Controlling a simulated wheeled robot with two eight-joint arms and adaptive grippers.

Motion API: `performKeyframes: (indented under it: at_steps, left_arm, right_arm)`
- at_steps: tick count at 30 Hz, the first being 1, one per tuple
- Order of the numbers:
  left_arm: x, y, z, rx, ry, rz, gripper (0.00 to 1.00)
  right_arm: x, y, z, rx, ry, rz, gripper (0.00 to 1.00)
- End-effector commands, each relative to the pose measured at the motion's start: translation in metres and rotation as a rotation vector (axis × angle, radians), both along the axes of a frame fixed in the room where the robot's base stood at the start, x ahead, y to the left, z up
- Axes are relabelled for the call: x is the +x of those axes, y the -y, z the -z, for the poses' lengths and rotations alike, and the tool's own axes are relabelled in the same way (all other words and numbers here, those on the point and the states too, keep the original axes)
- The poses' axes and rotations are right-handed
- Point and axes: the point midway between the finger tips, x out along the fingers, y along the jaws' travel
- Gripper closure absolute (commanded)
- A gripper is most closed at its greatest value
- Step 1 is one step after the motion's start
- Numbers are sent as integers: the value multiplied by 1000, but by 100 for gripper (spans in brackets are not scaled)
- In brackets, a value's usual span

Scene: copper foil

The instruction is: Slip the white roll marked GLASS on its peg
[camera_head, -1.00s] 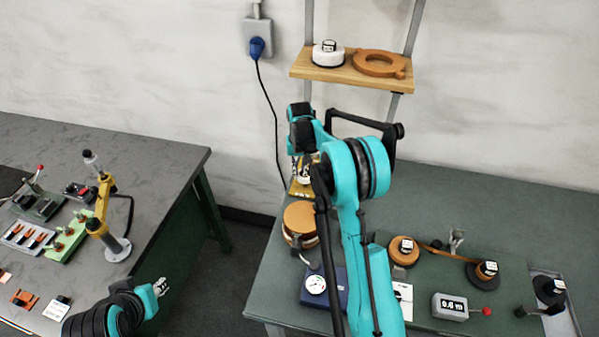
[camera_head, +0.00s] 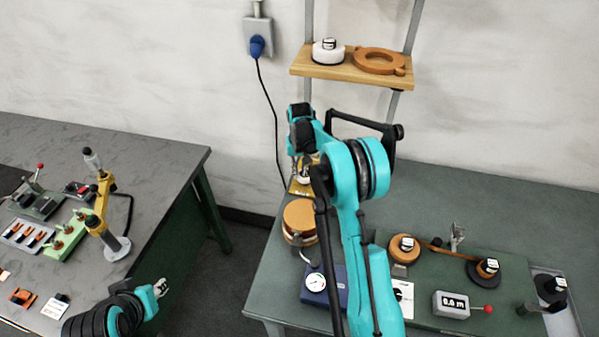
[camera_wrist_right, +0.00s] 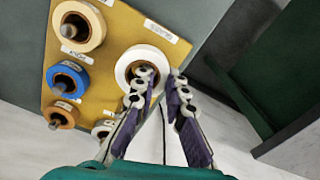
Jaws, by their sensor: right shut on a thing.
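My right gripper (camera_wrist_right: 160,82) is shut on a white roll (camera_wrist_right: 124,66) at the yellow peg board (camera_wrist_right: 112,45). The roll lies face-on close to the board, near a white label (camera_wrist_right: 160,31) too blurred to read. The fingers cover its lower right part and most of its middle, so I cannot tell how far it is over a peg. In the head view the right gripper (camera_head: 302,163) is mostly hidden by my arm, above the board's visible part (camera_head: 298,188). My left gripper (camera_head: 160,288) is at the lower left, small, its opening unclear.
Cream (camera_wrist_right: 93,18), blue (camera_wrist_right: 72,69) and brown (camera_wrist_right: 67,107) rolls sit on pegs left of the held roll, with a smaller white roll (camera_wrist_right: 101,128) below. The wooden shelf (camera_head: 340,73) is above.

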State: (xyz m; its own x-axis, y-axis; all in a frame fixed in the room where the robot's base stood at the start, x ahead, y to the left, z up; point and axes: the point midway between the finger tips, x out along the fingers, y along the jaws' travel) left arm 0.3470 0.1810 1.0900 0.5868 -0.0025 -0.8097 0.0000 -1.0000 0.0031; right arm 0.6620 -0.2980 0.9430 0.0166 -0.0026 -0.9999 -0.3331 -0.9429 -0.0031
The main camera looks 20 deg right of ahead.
Motion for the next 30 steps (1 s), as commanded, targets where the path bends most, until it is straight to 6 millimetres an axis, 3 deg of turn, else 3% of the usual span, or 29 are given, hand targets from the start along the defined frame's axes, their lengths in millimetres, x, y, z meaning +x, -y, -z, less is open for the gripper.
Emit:
performKeyframes:
  at_steps: [2,3,5,20,22,23,30]
  left_arm:
    - [0,0,3,0,0,0,67]
    - [0,0,3,0,0,0,67]
    - [0,0,3,0,0,0,67]
    - [0,0,2,0,0,0,67]
    - [0,0,1,0,0,0,67]
    - [0,0,1,0,0,0,67]
    - [0,0,1,0,0,0,67]
  right_arm:
    - [-4,-4,11,9,-14,-1,100]
    - [-4,-4,11,10,-13,-1,80]
    - [-4,-4,11,10,-13,-1,64]
    - [-4,-2,7,6,-10,-1,64]
    - [-4,-2,6,5,-10,-1,49]
    - [-4,-2,6,5,-10,-1,47]
    - [-4,-2,6,4,-9,0,47]
